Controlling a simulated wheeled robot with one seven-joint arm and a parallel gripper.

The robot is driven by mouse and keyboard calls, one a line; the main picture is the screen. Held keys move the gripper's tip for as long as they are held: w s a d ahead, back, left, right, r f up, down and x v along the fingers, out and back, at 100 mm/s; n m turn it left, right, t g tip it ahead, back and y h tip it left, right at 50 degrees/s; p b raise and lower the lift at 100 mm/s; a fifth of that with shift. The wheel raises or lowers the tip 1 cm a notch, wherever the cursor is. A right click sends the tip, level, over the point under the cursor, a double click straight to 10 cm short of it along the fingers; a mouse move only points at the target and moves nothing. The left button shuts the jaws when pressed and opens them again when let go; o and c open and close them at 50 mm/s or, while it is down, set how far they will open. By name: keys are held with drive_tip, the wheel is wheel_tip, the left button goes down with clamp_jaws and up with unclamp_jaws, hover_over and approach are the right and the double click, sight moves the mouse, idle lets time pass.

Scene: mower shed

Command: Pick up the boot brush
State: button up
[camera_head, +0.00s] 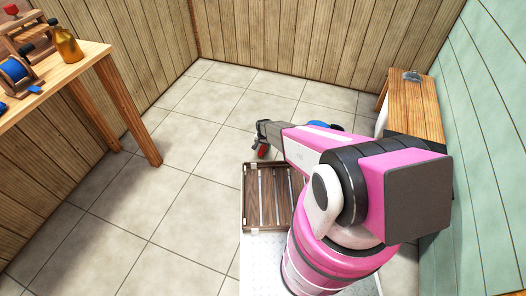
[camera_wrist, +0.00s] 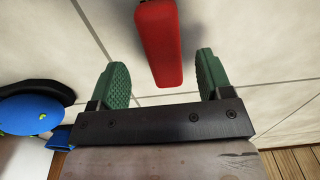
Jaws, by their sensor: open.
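A long red object (camera_wrist: 160,45), probably the boot brush, shows in the wrist view. A little dark texture shows at that far end. In the head view the red piece (camera_head: 264,150) is small, at the tip of my arm, above or on the tiled floor; I cannot tell which. My gripper (camera_wrist: 158,80) is open, with a gap on both sides of the red object. In the head view my gripper (camera_head: 262,136) partly hides it.
A blue object (camera_wrist: 30,112) with a black part is at left in the wrist view. A wooden bench (camera_head: 420,98) stands right, a workbench (camera_head: 90,52) left.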

sight(263, 148)
drive_tip(key=f, duration=0.4)
drive_tip(key=shift+w+a, duration=0.15)
drive_tip(key=shift+w, duration=0.05)
drive_tip(key=shift+r, duration=0.1)
drive_tip(key=c, duration=1.1)
drive_tip(key=shift+r, duration=0.45)
wheel_tip(263, 148, up, 4)
drive_tip(key=shift+s+f, duration=0.1)
drive_tip(key=shift+f, duration=0.05)
drive_tip(key=s+a+r, duration=0.1)
drive_tip(key=a+r, duration=0.5)
drive_tip(key=a, duration=0.5)
drive_tip(key=shift+s+a+r, duration=0.2)
drive_tip(key=shift+s+a, duration=0.05)
drive_tip(key=shift+s, duration=0.05)
